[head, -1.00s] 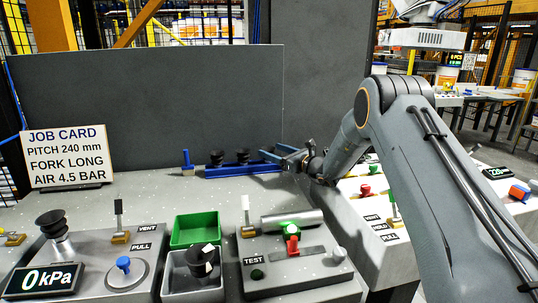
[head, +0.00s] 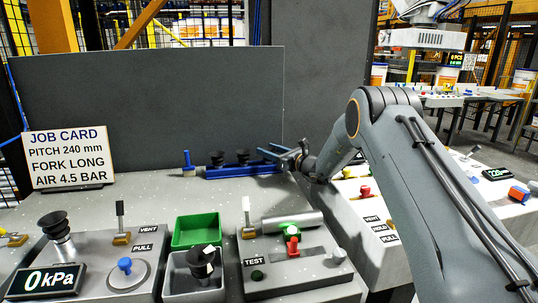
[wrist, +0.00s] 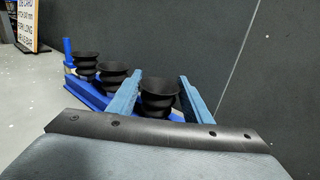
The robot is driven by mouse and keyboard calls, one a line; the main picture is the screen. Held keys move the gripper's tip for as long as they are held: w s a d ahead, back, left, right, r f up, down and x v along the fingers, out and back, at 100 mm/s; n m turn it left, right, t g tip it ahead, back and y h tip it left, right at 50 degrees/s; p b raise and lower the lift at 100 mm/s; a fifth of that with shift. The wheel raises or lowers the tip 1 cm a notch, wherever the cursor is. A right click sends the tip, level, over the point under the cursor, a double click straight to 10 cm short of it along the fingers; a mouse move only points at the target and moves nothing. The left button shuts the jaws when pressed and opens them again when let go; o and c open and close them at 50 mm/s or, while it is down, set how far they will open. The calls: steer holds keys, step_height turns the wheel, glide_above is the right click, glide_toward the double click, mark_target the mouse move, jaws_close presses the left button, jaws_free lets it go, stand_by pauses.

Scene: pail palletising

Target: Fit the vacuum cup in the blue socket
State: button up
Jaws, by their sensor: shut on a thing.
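My gripper (wrist: 163,92) has two blue fingers, shut on a black bellows vacuum cup (wrist: 158,96) at the near end of a blue rail. Whether the held cup touches the rail is hidden. Two similar black cups, a middle one (wrist: 112,74) and a far one (wrist: 84,62), stand along the rail (wrist: 92,94). In the head view my gripper (head: 268,152) is at the right end of the rail (head: 225,172), and its held cup cannot be made out. A blue post (head: 187,160) stands just left of the rail. I cannot tell which part is the blue socket.
A dark wall panel (head: 130,105) stands close behind the rail. In front are a green bin (head: 197,228), a grey bin (head: 178,290) holding a black cup, a TEST fixture (head: 320,268) and a gauge panel (head: 85,250).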

step_height(320, 180, up, 10)
steer(key=shift+r+b, duration=0.1)
steer(key=shift+b, duration=0.75)
